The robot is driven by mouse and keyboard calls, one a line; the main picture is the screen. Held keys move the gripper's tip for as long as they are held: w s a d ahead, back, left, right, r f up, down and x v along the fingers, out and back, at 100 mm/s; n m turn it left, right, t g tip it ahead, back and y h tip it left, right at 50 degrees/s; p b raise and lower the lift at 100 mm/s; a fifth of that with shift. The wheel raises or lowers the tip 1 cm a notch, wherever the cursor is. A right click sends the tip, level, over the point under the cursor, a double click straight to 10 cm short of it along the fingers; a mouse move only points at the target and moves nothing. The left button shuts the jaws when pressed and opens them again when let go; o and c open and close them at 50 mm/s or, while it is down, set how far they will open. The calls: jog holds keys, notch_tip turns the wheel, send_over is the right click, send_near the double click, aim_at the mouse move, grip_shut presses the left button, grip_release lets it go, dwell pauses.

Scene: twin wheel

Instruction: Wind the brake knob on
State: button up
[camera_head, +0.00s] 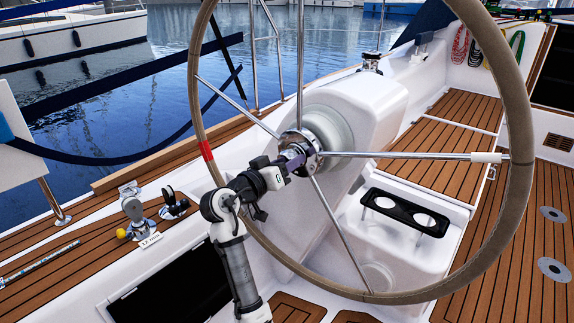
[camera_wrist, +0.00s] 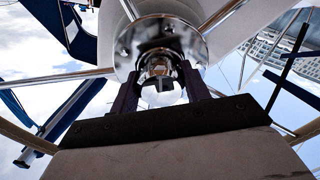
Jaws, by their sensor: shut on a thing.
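The brake knob (camera_wrist: 159,67) is a small shiny metal piece at the centre of the polished wheel hub (camera_wrist: 178,30). In the wrist view my gripper (camera_wrist: 161,78) has its two dark fingers on either side of the knob, shut on it. In the head view my gripper (camera_head: 296,156) reaches the hub from the lower left, and the knob is mostly hidden behind the fingers. The steering wheel (camera_head: 520,150) has a tan rim and metal spokes. A red band (camera_head: 206,150) marks the rim at the left.
My arm passes close to the rim at the lower left. A white pedestal (camera_head: 375,100) stands behind the wheel. A black cup holder (camera_head: 405,213) is below the hub. A winch-like fitting and levers (camera_head: 133,207) sit on the deck at left.

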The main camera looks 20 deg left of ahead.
jog(key=o, duration=1)
jog(key=v, duration=1.3)
jog(key=shift+s+a, duration=0.1)
jog(key=shift+s, duration=0.3)
